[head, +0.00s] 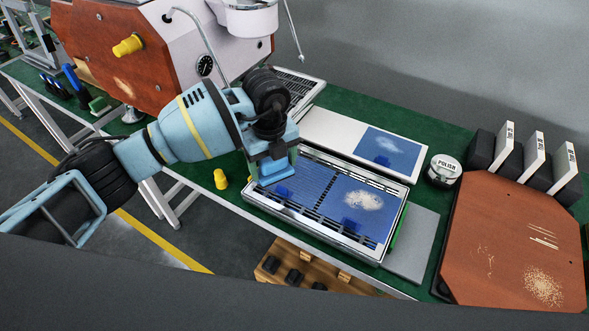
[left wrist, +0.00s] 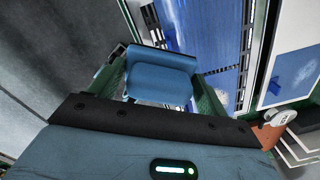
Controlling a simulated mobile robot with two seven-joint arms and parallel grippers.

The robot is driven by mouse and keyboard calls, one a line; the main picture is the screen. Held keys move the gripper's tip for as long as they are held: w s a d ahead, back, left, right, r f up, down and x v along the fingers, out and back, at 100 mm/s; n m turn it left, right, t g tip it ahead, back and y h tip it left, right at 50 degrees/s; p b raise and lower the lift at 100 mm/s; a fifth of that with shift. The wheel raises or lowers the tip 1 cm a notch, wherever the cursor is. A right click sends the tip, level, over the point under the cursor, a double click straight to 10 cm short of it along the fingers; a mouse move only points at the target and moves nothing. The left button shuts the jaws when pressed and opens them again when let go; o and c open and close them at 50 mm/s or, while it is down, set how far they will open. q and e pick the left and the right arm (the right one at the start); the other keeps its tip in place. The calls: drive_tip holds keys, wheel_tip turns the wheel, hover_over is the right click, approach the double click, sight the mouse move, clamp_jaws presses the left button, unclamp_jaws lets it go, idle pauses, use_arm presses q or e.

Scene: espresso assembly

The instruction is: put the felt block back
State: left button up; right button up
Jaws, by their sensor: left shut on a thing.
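My left gripper (head: 272,165) is shut on a blue block, the felt block (head: 277,172), above the left end of a metal-framed tray (head: 352,245) with a blue surface. In the left wrist view the felt block (left wrist: 160,78) sits between the two green fingers of the gripper (left wrist: 163,88). I cannot tell whether its underside touches the tray. A pale powdery patch (head: 362,200) lies on the tray's right half. My right gripper is not in view.
A wooden rack (head: 268,265) with black blocks sits below the bench's front edge. A yellow knob (head: 220,179) stands left of the tray. A white panel (head: 335,131) lies behind it. A polish tin (head: 443,170), upright black-and-white blocks (head: 508,150) and a brown panel (head: 510,235) are right.

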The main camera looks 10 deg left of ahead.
sight(260, 163)
use_arm(q)
drive_tip(key=m, duration=0.2)
drive_tip(key=a+m, duration=0.1)
drive_tip(key=m, duration=0.1)
drive_tip(key=s+m, duration=0.1)
drive_tip(key=m, duration=0.1)
drive_tip(key=shift+a+r, duration=0.25)
drive_tip(key=shift+r, duration=0.1)
drive_tip(key=m, duration=0.2)
drive_tip(key=s+a+m, duration=0.1)
drive_tip(key=shift+r+m, duration=0.25)
drive_tip(key=shift+m, duration=0.15)
drive_tip(key=s+a+r+m, duration=0.2)
drive_tip(key=s+a+m, duration=0.1)
drive_tip(key=m, duration=1.3)
drive_tip(key=s+a+r+m, duration=0.2)
drive_tip(key=s+a+m, duration=0.2)
drive_tip(key=m, duration=1.3)
drive_tip(key=shift+s, duration=1.05)
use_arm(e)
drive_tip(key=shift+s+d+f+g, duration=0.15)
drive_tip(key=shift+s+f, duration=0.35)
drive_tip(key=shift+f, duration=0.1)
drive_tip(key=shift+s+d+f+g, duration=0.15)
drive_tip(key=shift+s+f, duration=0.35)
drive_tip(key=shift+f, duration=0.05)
